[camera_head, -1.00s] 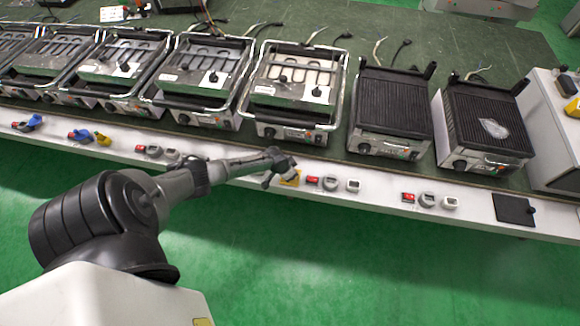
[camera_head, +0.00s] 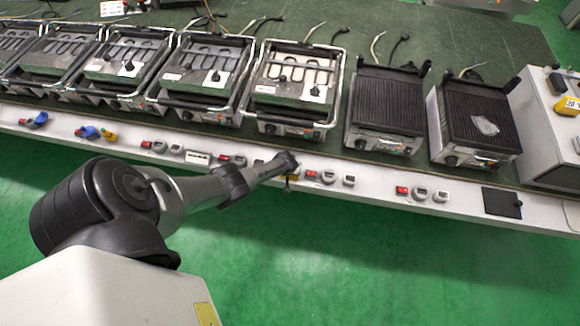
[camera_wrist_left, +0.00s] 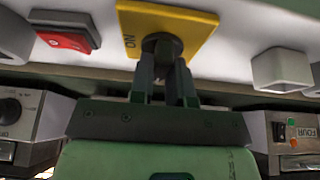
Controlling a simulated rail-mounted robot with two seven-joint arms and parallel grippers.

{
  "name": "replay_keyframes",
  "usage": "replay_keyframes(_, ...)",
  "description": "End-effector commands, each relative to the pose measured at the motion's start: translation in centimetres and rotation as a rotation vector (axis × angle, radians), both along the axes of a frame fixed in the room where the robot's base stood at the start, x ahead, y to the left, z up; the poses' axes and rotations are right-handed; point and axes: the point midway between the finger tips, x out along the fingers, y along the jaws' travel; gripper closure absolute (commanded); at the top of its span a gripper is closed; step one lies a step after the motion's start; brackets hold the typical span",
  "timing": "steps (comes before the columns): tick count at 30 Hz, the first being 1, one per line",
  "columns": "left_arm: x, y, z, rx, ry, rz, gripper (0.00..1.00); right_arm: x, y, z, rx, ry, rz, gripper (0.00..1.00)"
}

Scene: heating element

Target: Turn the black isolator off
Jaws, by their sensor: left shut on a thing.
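The black isolator knob (camera_wrist_left: 162,44) stands out from a yellow plate (camera_wrist_left: 197,28) in the left wrist view. Upside-down "ON" lettering shows on the plate, left of the knob. My left gripper (camera_wrist_left: 163,62) has its two fingers on either side of the knob and is shut on it. In the head view my left gripper (camera_head: 287,166) is at the front panel of the bench and covers most of the isolator. My right gripper is out of view.
A red switch (camera_wrist_left: 66,38) sits left of the plate in the wrist view, and a white square socket (camera_wrist_left: 281,69) sits right. More switches line the white front panel (camera_head: 380,186). Several contact grills (camera_head: 388,110) stand on the bench above. The green floor in front is clear.

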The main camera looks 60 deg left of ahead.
Motion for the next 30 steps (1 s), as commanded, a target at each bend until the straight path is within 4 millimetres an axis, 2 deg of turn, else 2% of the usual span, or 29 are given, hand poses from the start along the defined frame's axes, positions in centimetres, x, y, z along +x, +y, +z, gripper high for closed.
replay_keyframes(21,0.07,0.02,0.01,0.000,-0.002,0.064,1.00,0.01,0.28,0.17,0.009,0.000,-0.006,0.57)
replay_keyframes(22,0.07,0.02,0.01,0.000,-0.002,0.064,0.81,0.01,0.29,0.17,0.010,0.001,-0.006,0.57)
replay_keyframes(30,0.04,0.02,0.01,0.000,-0.001,0.062,0.57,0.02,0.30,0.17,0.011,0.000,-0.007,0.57)
